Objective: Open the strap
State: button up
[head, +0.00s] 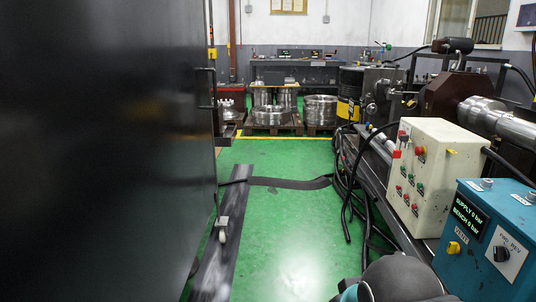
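A dark flat band, which looks like the strap (292,184), lies across the green floor in the head view. Its left end meets a long dark plank-like strip (236,215) beside the black panel. Its right end curves up slightly near the black hoses. I cannot make out a buckle or clasp on it. My gripper is not in view; only a rounded dark part of my arm shows at the bottom edge, right of centre.
A large black panel (95,150) with a handle fills the left. At right stand a cream control box (425,170) with buttons and a teal box (490,240) reading "SUPPLY 0 bar, BENCH 0 bar". Black hoses (346,195) hang beside the machine. Green floor between is mostly clear.

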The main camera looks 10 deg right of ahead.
aim_at(408, 93)
jog(key=i, duration=3.8)
jog(key=z, duration=1.25)
